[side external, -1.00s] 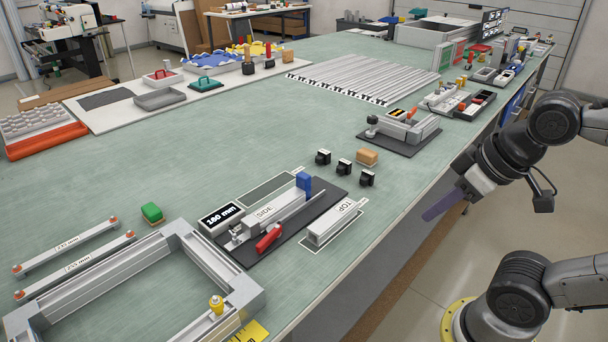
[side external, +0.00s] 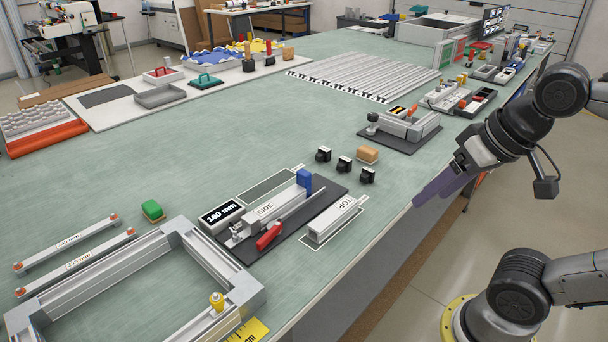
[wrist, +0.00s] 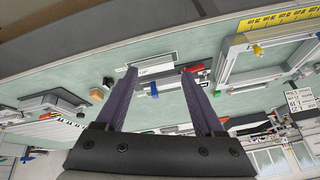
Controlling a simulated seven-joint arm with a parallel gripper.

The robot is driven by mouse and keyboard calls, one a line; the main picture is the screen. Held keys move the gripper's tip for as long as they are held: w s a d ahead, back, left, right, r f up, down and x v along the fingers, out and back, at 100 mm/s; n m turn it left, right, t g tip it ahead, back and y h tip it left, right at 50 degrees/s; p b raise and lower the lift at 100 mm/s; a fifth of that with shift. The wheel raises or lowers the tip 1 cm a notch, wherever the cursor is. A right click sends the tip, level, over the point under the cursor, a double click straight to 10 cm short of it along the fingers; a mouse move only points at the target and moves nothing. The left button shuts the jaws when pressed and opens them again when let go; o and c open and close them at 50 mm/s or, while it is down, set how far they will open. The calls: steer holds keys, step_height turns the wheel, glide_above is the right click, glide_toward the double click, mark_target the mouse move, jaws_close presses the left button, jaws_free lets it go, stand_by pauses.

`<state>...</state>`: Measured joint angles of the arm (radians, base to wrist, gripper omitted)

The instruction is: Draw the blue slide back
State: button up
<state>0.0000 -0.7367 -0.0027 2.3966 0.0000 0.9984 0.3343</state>
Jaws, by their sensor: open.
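The blue slide (side external: 304,182) is a small upright block at the far end of a bar marked SIDE (side external: 268,207), on a dark base plate (side external: 322,191). A red lever (side external: 269,236) lies near the front of this fixture. My gripper (side external: 428,197), with long purple fingers, is open and empty. In the wrist view, the slide (wrist: 154,91) shows between and beyond the fingers of my gripper (wrist: 159,74). The right finger partly covers the red lever's area.
A bar marked TOP (side external: 336,219) lies right of the fixture. Three black blocks (side external: 344,164) and a tan block (side external: 367,155) stand behind it. A 160 mm sign (side external: 221,214), a green block (side external: 152,210) and a metal frame (side external: 205,262) are to the left.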

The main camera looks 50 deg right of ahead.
steer(key=w+r+m, duration=0.6)
steer(key=w+r, duration=0.3)
steer(key=m+g, duration=0.6)
steer(key=m, duration=0.2)
glide_above(304, 172)
step_height(304, 172, down, 15)
step_height(304, 172, down, 12)
steer(key=shift+f, duration=0.2)
steer(key=shift+c, duration=0.2)
jaws_close()
